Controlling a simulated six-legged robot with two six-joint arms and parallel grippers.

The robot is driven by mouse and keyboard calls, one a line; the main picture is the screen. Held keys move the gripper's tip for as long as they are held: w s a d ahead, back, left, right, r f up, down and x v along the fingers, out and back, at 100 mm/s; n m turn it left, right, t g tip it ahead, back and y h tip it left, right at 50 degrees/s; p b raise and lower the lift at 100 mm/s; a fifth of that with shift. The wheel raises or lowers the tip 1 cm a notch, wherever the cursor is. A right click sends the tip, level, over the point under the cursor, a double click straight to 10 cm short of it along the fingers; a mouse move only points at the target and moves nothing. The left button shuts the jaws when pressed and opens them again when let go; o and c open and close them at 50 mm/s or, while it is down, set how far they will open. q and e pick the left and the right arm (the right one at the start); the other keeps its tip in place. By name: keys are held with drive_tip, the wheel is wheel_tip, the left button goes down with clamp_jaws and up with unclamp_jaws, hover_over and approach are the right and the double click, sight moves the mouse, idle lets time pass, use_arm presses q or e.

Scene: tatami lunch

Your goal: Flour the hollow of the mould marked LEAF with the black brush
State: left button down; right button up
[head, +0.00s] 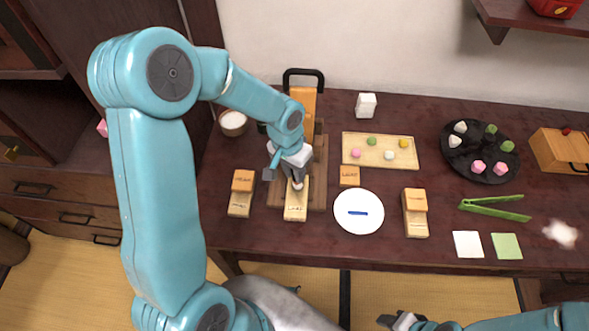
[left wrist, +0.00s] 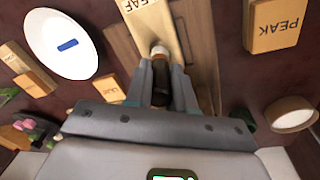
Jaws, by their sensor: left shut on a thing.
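My left gripper (head: 295,178) is shut on the black brush (left wrist: 160,85), which points down with its pale bristle tip (left wrist: 159,50) over the mould marked LEAF (head: 296,208). The label also reads at the top of the left wrist view on the pale wooden mould (left wrist: 152,28). The bristles are at the mould's near part; I cannot tell if they touch the wood. The hollow is hidden behind the brush and fingers. My right gripper (head: 398,321) is low at the bottom edge, away from the table things; its jaws are unclear.
A bowl of white powder (head: 233,121) stands at the back left. A white plate (head: 358,222) with a blue strip is to the right, with another mould (head: 415,222) beyond.

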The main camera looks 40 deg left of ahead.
use_arm(q)
drive_tip(key=shift+f, duration=0.3)
drive_tip(key=shift+w+d+b, duration=0.1)
drive_tip(key=shift+d+b, duration=0.05)
drive_tip(key=shift+b, duration=0.25)
drive_tip(key=shift+r, duration=0.1)
drive_tip(key=shift+s+a, duration=0.2)
drive_tip(key=shift+a, duration=0.15)
drive_tip(key=shift+w+d, duration=0.1)
drive_tip(key=shift+w, duration=0.15)
drive_tip(key=shift+s+d+b, duration=0.2)
drive_tip(key=shift+s+b, duration=0.15)
drive_tip(key=shift+b, duration=0.15)
drive_tip(key=shift+w, duration=0.3)
drive_tip(key=shift+s+a, duration=0.1)
